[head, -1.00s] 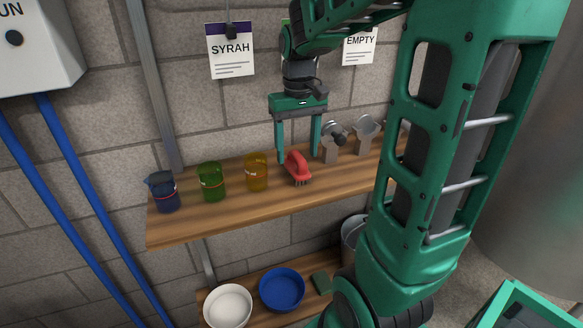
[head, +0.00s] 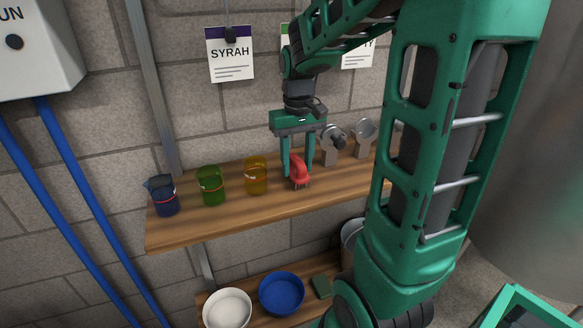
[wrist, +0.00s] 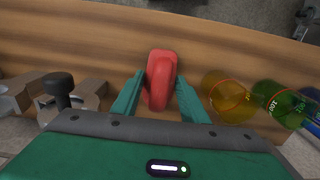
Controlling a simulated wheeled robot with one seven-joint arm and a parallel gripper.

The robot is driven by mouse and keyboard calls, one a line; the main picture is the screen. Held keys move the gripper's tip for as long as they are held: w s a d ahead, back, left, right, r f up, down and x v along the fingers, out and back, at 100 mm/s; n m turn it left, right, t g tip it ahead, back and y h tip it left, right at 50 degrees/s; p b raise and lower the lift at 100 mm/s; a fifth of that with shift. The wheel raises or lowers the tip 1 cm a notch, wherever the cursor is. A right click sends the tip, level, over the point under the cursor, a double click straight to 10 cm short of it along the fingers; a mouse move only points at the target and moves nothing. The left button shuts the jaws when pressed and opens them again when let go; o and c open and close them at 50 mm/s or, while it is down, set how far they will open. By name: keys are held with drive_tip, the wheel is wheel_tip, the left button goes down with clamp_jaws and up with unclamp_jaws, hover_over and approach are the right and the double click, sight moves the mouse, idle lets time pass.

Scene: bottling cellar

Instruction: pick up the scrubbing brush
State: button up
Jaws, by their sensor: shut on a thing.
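The red scrubbing brush (head: 300,170) is on the upper wooden shelf, to the right of the amber jug, bristles downward. My gripper (head: 297,174) reaches down over it with a finger on each side, shut on it. In the wrist view the brush's red body (wrist: 160,80) lies between the two green fingers of my gripper (wrist: 160,95). The bristles are hidden there. I cannot tell whether the brush still touches the shelf.
On the shelf (head: 225,218) stand a blue jug (head: 164,196), a green jug (head: 210,186) and an amber jug (head: 255,176) to the left. Metal-topped pieces (head: 362,140) stand right. Below are a white bowl (head: 227,308), a blue bowl (head: 281,294) and a green pad (head: 321,286).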

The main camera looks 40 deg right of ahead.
sight(297, 159)
drive_tip(key=shift+r, duration=0.15)
wheel_tip(297, 159, up, 4)
drive_tip(key=shift+a+r, duration=0.1)
drive_tip(key=s+a+r, duration=0.5)
drive_tip(key=a+r, duration=0.1)
drive_tip(key=a, duration=0.4)
drive_tip(key=shift+s+r, duration=0.2)
drive_tip(key=shift+r, duration=0.05)
